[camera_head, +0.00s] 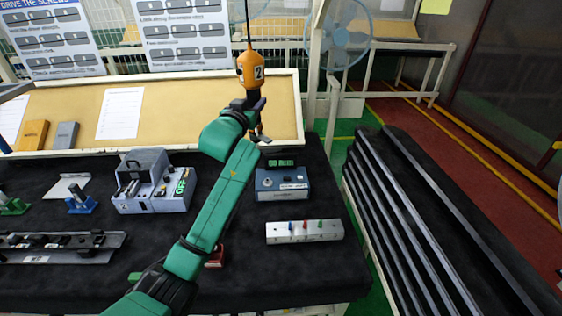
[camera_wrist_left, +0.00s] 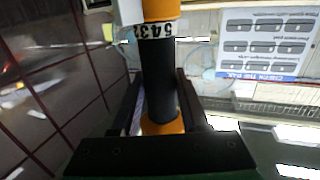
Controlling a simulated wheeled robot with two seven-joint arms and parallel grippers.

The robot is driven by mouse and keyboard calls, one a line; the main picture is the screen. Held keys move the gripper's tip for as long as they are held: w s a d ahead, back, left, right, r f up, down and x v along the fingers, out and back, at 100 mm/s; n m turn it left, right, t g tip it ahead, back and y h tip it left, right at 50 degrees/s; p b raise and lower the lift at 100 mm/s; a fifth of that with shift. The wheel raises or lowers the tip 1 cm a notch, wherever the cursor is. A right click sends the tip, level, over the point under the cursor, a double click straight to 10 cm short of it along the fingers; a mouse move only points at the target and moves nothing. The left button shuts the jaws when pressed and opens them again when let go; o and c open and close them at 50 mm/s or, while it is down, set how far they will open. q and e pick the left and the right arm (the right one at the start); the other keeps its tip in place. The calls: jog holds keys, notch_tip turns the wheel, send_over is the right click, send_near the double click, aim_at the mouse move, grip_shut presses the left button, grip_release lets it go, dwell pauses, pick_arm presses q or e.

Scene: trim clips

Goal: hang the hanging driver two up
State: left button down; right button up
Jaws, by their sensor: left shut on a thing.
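The hanging driver two (camera_head: 250,68) is orange with a "2" label and hangs upright from a dark cord above the back of the bench. My left gripper (camera_head: 252,103) is shut on its dark lower part. In the left wrist view the driver's dark grip (camera_wrist_left: 158,85) stands between the two fingers of my left gripper (camera_wrist_left: 165,105), with orange above and below it. A numbered ring shows near its top. The driver's lower end is partly hidden by my gripper in the head view. My right gripper is not in view.
The black bench (camera_head: 235,275) holds a grey device (camera_head: 150,190), a blue box (camera_head: 283,184) and a silver block with coloured pegs (camera_head: 304,231). A tan board (camera_head: 185,105) stands behind. Dark rails (camera_head: 425,225) lie at the right. The air around the driver looks clear.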

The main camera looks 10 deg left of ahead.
aim_at(251, 99)
pick_arm(q)
jog(key=s, duration=0.4)
jog(key=shift+s, duration=0.4)
jog(key=shift+w+r, duration=0.1)
jog(key=shift+r, duration=0.9)
grip_release()
jog(key=shift+f, duration=0.1)
jog(key=s+r, duration=0.2)
jog(key=s, duration=0.8)
jog(key=shift+a+r, duration=0.25)
jog(key=shift+a, duration=0.05)
dwell(0.4)
